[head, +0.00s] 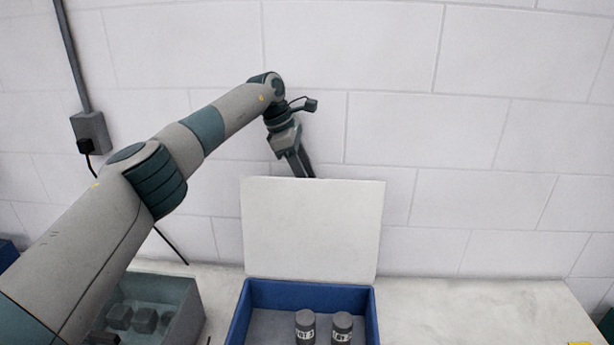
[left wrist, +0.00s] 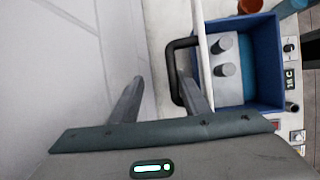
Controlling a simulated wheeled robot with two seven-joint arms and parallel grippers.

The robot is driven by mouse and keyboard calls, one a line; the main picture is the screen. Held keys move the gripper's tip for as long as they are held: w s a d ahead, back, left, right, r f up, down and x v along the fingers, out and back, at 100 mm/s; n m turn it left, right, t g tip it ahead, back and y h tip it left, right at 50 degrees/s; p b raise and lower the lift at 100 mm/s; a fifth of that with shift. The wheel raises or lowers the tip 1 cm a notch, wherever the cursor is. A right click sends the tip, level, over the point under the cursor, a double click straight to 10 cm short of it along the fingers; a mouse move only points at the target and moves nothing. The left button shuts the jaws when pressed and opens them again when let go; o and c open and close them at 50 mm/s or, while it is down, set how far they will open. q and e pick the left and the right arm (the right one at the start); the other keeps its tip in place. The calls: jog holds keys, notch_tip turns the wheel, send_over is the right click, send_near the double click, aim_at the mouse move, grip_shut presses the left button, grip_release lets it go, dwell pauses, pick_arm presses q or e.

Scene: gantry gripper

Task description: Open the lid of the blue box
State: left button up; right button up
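The blue box (head: 310,296) stands on the table against the wall in the head view. Its white lid (head: 312,230) stands up, nearly vertical, at the back edge. My left gripper (head: 303,166) points down behind the lid's top edge, its fingertips partly hidden by the lid. The left wrist view shows the two fingers (left wrist: 160,85) apart, with the blue box (left wrist: 268,60) to their right. The lid (left wrist: 203,60) is seen edge-on there, with a black loop handle (left wrist: 174,70) on its outer side. One finger is at the handle; contact is unclear. My right gripper is out of view.
Two grey labelled cylinders (head: 305,326) stand inside the box. A grey bin (head: 180,290) with dark parts is left of it under my arm. The white wall is close behind.

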pick_arm(q)
jog(key=shift+s+r, duration=0.15)
jog(key=shift+r, duration=0.25)
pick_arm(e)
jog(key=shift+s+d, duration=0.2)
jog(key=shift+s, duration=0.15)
pick_arm(q)
jog(key=shift+r, duration=0.1)
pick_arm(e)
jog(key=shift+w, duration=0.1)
pick_arm(q)
jog(key=v, duration=1.7)
jog(key=shift+s+b, duration=0.15)
jog(key=shift+b, duration=0.25)
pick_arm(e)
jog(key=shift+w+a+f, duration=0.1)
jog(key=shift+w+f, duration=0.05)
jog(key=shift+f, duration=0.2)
